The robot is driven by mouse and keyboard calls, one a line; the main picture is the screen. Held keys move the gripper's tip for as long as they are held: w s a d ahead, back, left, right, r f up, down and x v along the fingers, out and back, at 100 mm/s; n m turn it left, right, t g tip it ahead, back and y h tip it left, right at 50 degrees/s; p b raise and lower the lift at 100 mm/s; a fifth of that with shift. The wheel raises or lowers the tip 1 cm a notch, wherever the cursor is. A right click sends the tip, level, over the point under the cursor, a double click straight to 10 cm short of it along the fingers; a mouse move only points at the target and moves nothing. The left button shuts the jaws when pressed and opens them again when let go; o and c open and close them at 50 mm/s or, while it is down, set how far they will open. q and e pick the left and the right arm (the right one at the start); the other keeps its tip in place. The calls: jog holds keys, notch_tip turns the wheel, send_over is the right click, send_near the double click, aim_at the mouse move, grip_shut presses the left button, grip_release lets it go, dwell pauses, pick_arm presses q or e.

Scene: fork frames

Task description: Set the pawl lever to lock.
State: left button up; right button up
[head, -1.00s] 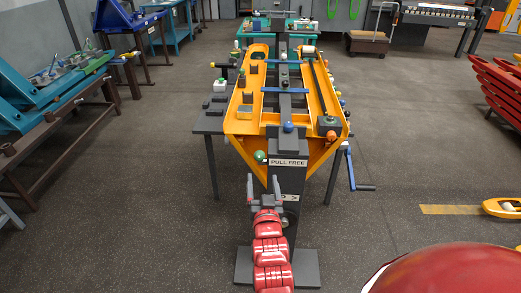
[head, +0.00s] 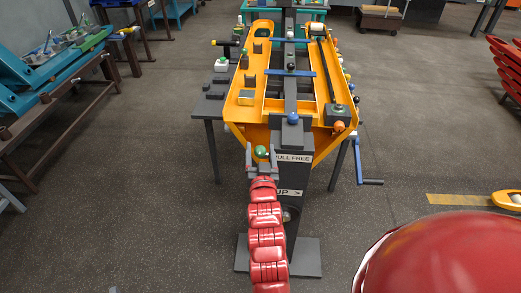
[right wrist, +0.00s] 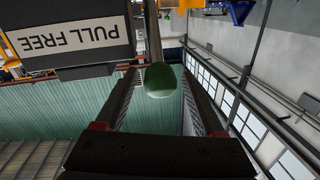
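A green ball knob (head: 261,152) sits at the left of the dark post, beside a "PULL FREE" label (head: 293,158). It looks like the end of a lever, but no name on it shows. My right gripper (head: 261,150) is open, with one finger on each side of the knob. In the right wrist view the green knob (right wrist: 160,80) is between the two fingers (right wrist: 160,100), with a gap on both sides. The label (right wrist: 70,38) appears upside down there. The lever's mechanism is hidden. My left gripper is not in view.
The post (head: 288,215) carries a second label reading "UP >" (head: 289,193). Above is a yellow frame (head: 240,115) with a blue ball (head: 293,118) and an orange ball (head: 339,126). A blue crank (head: 358,160) hangs at the right.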

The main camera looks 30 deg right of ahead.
grip_shut()
dwell(1.2)
